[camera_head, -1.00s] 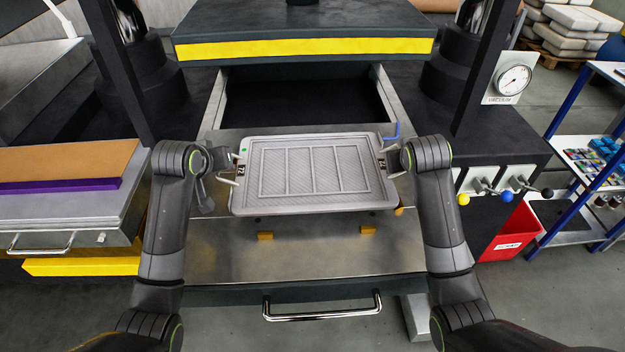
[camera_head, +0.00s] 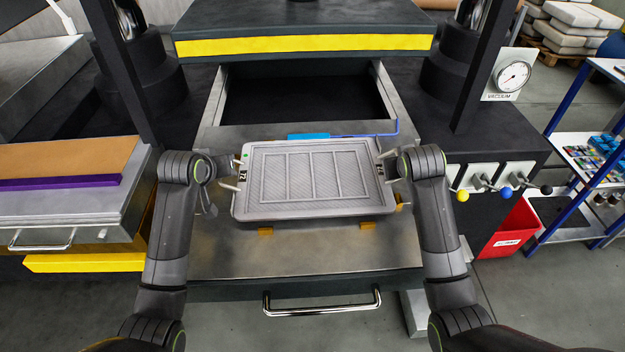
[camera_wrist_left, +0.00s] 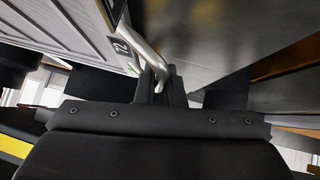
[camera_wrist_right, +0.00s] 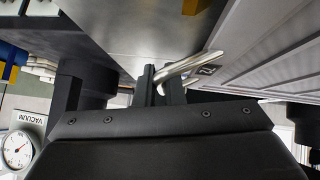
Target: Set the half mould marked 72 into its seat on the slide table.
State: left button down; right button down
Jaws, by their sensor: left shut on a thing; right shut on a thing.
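The half mould marked 72 (camera_head: 310,180) is a grey ribbed plate with a handle at each side and a 72 label near each. It is over the steel slide table (camera_head: 300,258); whether it touches the table I cannot tell. My left gripper (camera_head: 222,178) is shut on its left handle, which also shows in the left wrist view (camera_wrist_left: 148,50). My right gripper (camera_head: 390,172) is shut on its right handle, seen in the right wrist view (camera_wrist_right: 190,66). Yellow blocks (camera_head: 266,231) (camera_head: 367,225) show at its front edge. A blue piece (camera_head: 309,136) shows behind it.
The press head with a yellow stripe (camera_head: 305,48) hangs behind, above a dark opening. A bar handle (camera_head: 322,303) is on the table's front. A side bench (camera_head: 70,205) stands left; coloured levers (camera_head: 488,188) and a red bin (camera_head: 510,228) are right.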

pick_arm(q)
jog(key=shift+f, duration=0.75)
pick_arm(e)
jog(key=shift+f, duration=0.7)
pick_arm(q)
jog(key=c, duration=1.9)
grip_release()
jog(key=shift+f, duration=0.15)
pick_arm(e)
jog(key=c, duration=1.9)
grip_release()
jog(key=shift+f, duration=0.15)
pick_arm(q)
jog(key=o, duration=0.4)
jog(key=shift+s, duration=0.1)
pick_arm(e)
jog(key=o, duration=0.4)
jog(key=shift+s, duration=0.1)
pick_arm(q)
jog(key=v, duration=1.2)
pick_arm(e)
jog(key=v, duration=1.2)
jog(key=shift+f, duration=0.1)
